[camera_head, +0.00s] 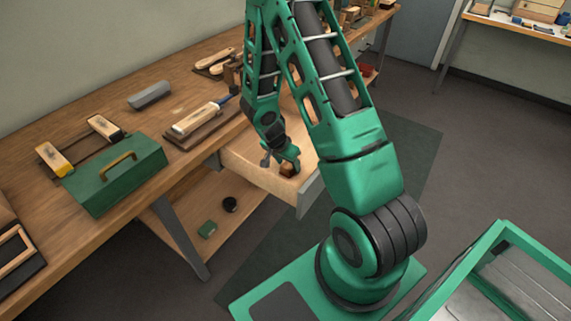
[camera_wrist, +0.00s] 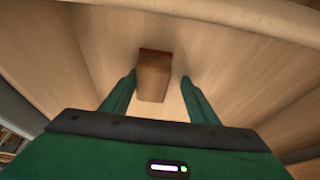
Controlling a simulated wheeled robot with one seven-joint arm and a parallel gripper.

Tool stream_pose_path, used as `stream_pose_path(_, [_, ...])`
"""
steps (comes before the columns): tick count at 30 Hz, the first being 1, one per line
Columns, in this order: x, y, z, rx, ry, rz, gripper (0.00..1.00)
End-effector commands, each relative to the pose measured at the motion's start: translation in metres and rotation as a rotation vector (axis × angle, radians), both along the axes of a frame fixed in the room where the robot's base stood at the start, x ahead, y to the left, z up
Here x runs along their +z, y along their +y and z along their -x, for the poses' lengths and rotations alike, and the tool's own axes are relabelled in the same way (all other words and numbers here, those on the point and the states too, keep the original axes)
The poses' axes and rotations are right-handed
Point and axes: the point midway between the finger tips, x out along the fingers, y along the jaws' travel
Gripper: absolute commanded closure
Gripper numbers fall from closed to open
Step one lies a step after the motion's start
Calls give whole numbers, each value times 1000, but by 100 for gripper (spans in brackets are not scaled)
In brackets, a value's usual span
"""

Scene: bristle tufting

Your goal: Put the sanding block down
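The sanding block, a small tan wooden block with a reddish-brown end, shows between and beyond my fingertips in the wrist view (camera_wrist: 153,80). In the head view it is a small brown shape (camera_head: 287,170) in the open drawer (camera_head: 305,190), just below my gripper (camera_head: 284,159). In the wrist view my gripper (camera_wrist: 158,78) has its two green fingers apart, with a gap visible at the right of the block and a very narrow one at the left. The block appears to rest on the pale drawer floor (camera_wrist: 215,65).
Wooden drawer walls surround my gripper closely. A lower shelf (camera_head: 185,205) holds small items.

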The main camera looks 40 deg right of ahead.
Motion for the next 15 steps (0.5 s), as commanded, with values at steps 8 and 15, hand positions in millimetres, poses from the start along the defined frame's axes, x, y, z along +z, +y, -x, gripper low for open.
stream_pose_path(8, [-4,0,4,-4,10,-6,46])
stream_pose_path(15, [21,8,5,-1,5,-5,46])
